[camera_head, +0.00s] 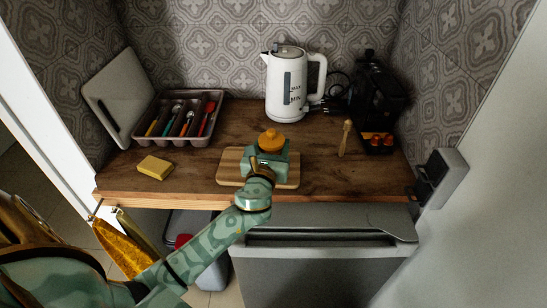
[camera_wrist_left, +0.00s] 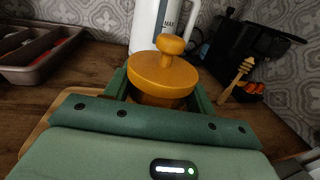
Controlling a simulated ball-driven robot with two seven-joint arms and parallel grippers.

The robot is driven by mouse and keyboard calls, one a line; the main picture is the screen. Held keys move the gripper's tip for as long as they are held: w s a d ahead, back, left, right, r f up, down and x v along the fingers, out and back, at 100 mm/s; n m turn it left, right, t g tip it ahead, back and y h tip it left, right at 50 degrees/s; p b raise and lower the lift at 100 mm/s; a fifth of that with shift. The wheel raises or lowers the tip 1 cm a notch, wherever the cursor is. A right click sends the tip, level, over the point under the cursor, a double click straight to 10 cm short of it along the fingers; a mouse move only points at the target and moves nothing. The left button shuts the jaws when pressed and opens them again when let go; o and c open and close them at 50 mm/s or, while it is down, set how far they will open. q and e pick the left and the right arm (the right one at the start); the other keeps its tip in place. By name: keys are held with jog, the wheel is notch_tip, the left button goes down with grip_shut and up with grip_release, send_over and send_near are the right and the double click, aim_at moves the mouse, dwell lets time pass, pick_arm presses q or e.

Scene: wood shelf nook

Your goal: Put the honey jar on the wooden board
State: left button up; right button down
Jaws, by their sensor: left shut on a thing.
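The honey jar (camera_head: 271,140) has an orange-yellow lid with a round knob; in the left wrist view its lid (camera_wrist_left: 163,75) shows between my green fingers. My left gripper (camera_head: 268,154) is shut on the jar. The wooden board (camera_head: 229,168) lies flat near the counter's front edge, and the jar is over its middle. The gripper hides the jar's lower part, so I cannot tell whether its base touches the board. An edge of the board (camera_wrist_left: 38,132) also shows in the left wrist view. My right gripper is not in view.
A white kettle (camera_head: 288,88) stands behind the board, with a black coffee machine (camera_head: 378,92) to its right. A wooden honey dipper (camera_head: 345,137) is right of the board. A cutlery tray (camera_head: 210,131) and yellow sponge (camera_head: 155,167) are to the left.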

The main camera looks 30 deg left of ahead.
pick_arm(q)
jog(key=f, duration=0.1)
jog(key=f+b, duration=0.2)
jog(key=f, duration=0.1)
jog(key=shift+w+a, duration=0.1)
jog(key=shift+w, duration=0.15)
jog(key=shift+r, duration=0.2)
jog(key=shift+f, duration=0.1)
jog(key=o, duration=1.2)
jog(key=shift+o, duration=0.2)
jog(key=shift+s, duration=0.25)
jog(key=p+v, duration=0.1)
jog(key=v, duration=1)
jog(key=shift+s+d, duration=0.25)
jog(key=shift+s, duration=0.05)
